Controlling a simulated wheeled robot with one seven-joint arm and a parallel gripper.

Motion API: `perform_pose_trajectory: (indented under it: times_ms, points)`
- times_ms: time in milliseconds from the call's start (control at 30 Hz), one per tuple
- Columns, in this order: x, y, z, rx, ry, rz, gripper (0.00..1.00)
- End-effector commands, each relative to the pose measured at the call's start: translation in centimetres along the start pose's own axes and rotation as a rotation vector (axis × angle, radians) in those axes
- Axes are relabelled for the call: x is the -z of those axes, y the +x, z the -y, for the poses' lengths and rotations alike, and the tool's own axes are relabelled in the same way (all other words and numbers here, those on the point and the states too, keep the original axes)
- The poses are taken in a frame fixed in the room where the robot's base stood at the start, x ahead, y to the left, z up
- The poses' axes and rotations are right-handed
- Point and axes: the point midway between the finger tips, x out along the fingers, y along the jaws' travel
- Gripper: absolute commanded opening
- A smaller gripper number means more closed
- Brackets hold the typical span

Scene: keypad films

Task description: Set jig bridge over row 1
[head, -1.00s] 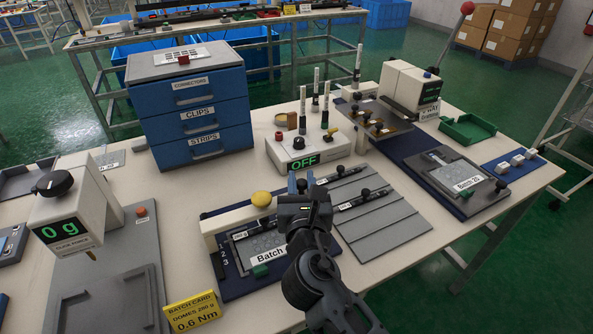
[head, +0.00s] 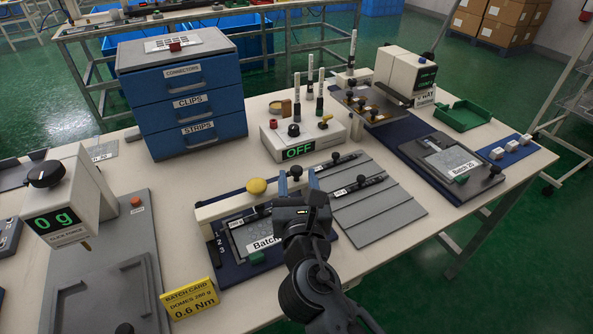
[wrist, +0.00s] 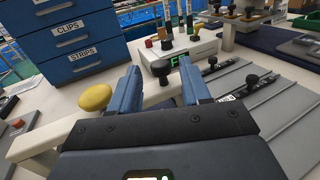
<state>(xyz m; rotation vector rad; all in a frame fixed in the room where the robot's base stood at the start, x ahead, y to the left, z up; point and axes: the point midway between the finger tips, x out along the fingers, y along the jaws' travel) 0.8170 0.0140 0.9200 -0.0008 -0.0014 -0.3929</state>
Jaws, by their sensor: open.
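The jig bridge, a beige bar (head: 225,207) with a yellow knob (head: 256,186), stands along the back edge of the dark blue jig base (head: 222,272). The base carries row numbers at its left and a grey plate labelled Batch, partly hidden by my arm. My gripper (head: 305,188) is open and empty, right of the yellow knob. In the wrist view, the yellow knob (wrist: 95,97) lies outside my left finger. A dark knob (wrist: 162,70) on a stem shows between and beyond my two blue fingers (wrist: 163,88); what it stands on is hidden.
The console reading OFF (head: 290,148) stands behind with upright pens. A grey strip rack (head: 385,215) with black-knobbed strips lies to the right. The bench front right is clear.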

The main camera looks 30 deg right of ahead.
Motion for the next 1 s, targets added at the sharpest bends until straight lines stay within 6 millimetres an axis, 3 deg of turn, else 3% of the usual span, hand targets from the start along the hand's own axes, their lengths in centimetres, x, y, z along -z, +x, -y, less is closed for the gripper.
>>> perform_pose_trajectory:
  times_ms: [100,300,1000]
  points:
    - [0.1,-2.0,-0.1,-0.003,0.001,-0.001,0.47]
    - [0.0,-3.7,0.0,-0.002,0.002,0.001,0.47]
    - [-0.1,-3.9,0.0,-0.001,0.001,0.001,0.47]
